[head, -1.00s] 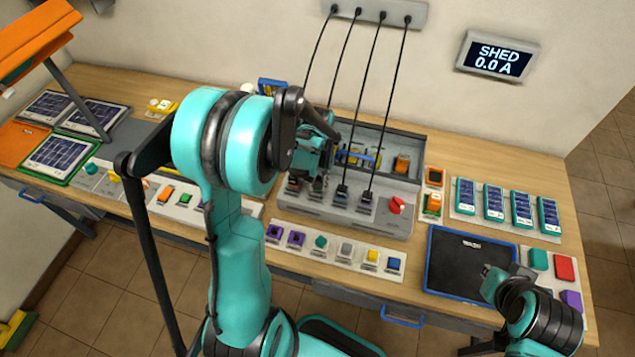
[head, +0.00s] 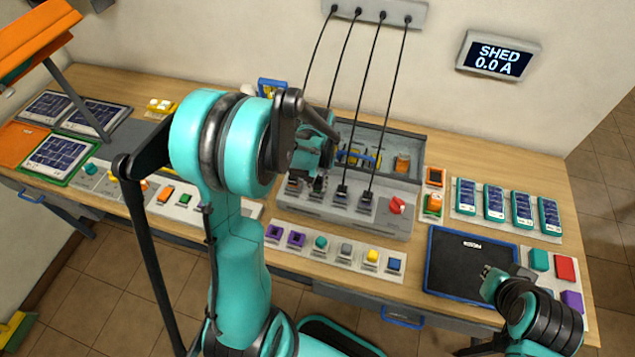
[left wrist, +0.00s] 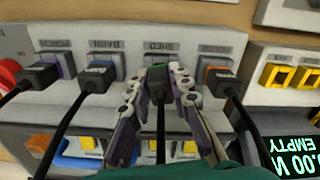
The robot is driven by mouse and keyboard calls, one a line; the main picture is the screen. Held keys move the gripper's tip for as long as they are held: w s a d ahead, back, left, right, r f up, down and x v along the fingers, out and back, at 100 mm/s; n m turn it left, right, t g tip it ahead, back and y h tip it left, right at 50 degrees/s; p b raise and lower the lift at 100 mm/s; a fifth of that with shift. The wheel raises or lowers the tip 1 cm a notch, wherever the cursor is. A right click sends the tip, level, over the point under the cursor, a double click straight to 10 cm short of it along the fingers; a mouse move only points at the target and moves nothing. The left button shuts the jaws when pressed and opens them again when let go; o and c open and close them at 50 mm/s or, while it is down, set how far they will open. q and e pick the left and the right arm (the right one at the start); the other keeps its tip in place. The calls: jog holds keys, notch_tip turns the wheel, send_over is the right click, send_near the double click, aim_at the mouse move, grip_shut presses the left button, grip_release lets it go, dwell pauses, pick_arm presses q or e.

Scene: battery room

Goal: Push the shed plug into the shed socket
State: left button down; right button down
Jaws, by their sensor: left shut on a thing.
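The shed plug (left wrist: 158,78) is a dark plug with a black cable, seen between my left fingertips in the left wrist view. My left gripper (left wrist: 158,92) is shut on it. I cannot tell how deep the plug sits. In the head view my left gripper (head: 318,178) is over the grey socket panel (head: 300,207), partly hidden by its own arm. My right gripper (head: 488,274) is over the dark tray, with its jaws unclear.
Black plugs stand on both sides, one at a blue socket (left wrist: 97,77) and one at an orange socket (left wrist: 217,76). Their cables hang from a wall strip (head: 375,12). The wall display (head: 498,55) reads SHED 0.0 A. A blue-rimmed dark tray (head: 462,258) is at the right.

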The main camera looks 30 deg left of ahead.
aim_at(318, 181)
pick_arm(q)
jog(key=shift+f+b, duration=0.55)
jog(key=shift+f, duration=0.05)
jog(key=c, duration=1.7)
grip_release()
jog(key=shift+r+p, duration=4)
jog(key=shift+r, duration=1.6)
jog(key=shift+d+f, duration=0.1)
jog(key=shift+d, duration=0.05)
jog(key=s+d+f+m+t+b, duration=0.1)
jog(key=s+d+m+t+b, duration=0.1)
jog(key=b, duration=0.3)
jog(key=s+d+f+m+t+b, duration=0.2)
jog(key=s+d+b, duration=0.3)
jog(key=b, duration=0.1)
jog(key=s+d+f+m+t+b, duration=0.1)
jog(key=s+d+t+b, duration=0.2)
jog(key=b, duration=0.3)
jog(key=shift+s+d+f+m, duration=0.15)
jog(key=shift+s+f+m, duration=0.2)
jog(key=shift+s+m, duration=0.1)
